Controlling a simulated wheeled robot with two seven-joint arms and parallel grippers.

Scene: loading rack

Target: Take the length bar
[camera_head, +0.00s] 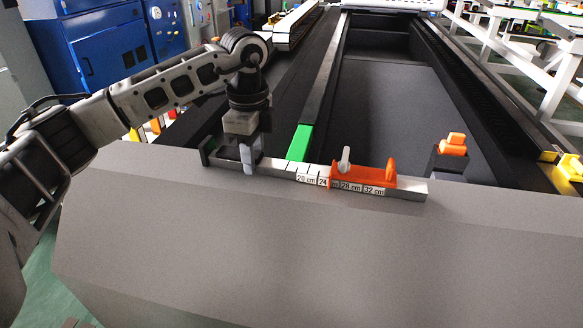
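The length bar (410,188) is a silver metal bar along the far edge of the grey surface, with white labels such as 28 cm and 32 cm. An orange slider (378,178) with a light grey knob sits on its right half. My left gripper (248,158) points down at the bar's left part. One light grey finger shows in front of the bar; the other finger and any gap are hidden, so I cannot tell whether it grips. My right gripper is not in view.
The broad grey surface (300,235) in front is clear. An orange piece (453,142) stands on a dark post at the right. A green strip (299,143) lies just behind the bar. Dark rails and a recessed bed (400,100) extend behind; blue cabinets (105,45) stand far left.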

